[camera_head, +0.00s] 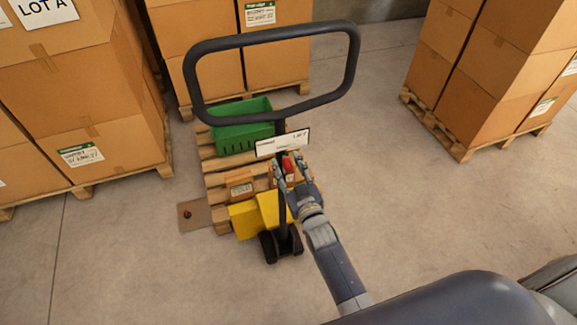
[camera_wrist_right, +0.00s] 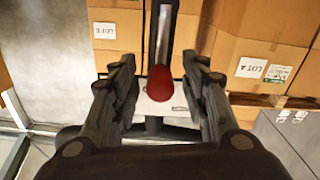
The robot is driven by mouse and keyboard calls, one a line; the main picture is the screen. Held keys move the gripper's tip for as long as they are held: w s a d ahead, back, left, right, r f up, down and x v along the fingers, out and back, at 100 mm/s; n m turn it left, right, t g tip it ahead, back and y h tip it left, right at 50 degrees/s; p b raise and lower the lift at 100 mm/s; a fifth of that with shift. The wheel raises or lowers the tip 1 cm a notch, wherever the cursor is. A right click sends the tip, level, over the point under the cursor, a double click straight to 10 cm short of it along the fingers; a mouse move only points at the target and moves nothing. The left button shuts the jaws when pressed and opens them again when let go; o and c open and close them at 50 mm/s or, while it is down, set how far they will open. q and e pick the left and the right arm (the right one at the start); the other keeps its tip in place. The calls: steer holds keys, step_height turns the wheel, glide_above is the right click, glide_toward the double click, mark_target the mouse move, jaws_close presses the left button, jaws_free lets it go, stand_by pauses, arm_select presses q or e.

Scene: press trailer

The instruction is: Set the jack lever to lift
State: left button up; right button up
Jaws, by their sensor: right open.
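A yellow pallet jack (camera_head: 245,222) stands on the floor with a large dark loop handle (camera_head: 352,75) raised above it. Its red lever (camera_head: 287,165) sits on the handle's shaft, just below a white label plate (camera_head: 283,143). My right gripper (camera_head: 288,172) is at the lever, with its fingers on either side of it. In the right wrist view the lever's red knob (camera_wrist_right: 160,83) lies between the two open fingers, with a gap on each side. I cannot tell which position the lever is set to. My left gripper is not in view.
A wooden pallet (camera_head: 218,178) with a green crate (camera_head: 240,125) lies behind the jack. Pallets of stacked cardboard boxes stand at left (camera_head: 80,90), at the back (camera_head: 215,60) and at right (camera_head: 490,65). The floor (camera_head: 430,215) to the right is clear.

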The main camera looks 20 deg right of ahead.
jaws_close()
steer(key=shift+d, duration=0.1)
steer(key=shift+d+f+m+b, duration=0.15)
steer(key=shift+d+f+m, duration=0.15)
steer(key=shift+d+m, duration=0.75)
steer(key=shift+d+f+m+b, duration=0.1)
steer(key=shift+d+f+m, duration=0.2)
steer(key=shift+m, duration=1.3)
steer(key=shift+d+f+m+b, duration=0.2)
steer(key=shift+d+m, duration=0.55)
steer(key=shift+m, duration=0.6)
steer(key=shift+f, duration=0.1)
jaws_free()
steer(key=shift+w, duration=0.1)
steer(key=s, duration=1.2)
steer(key=shift+d, duration=0.3)
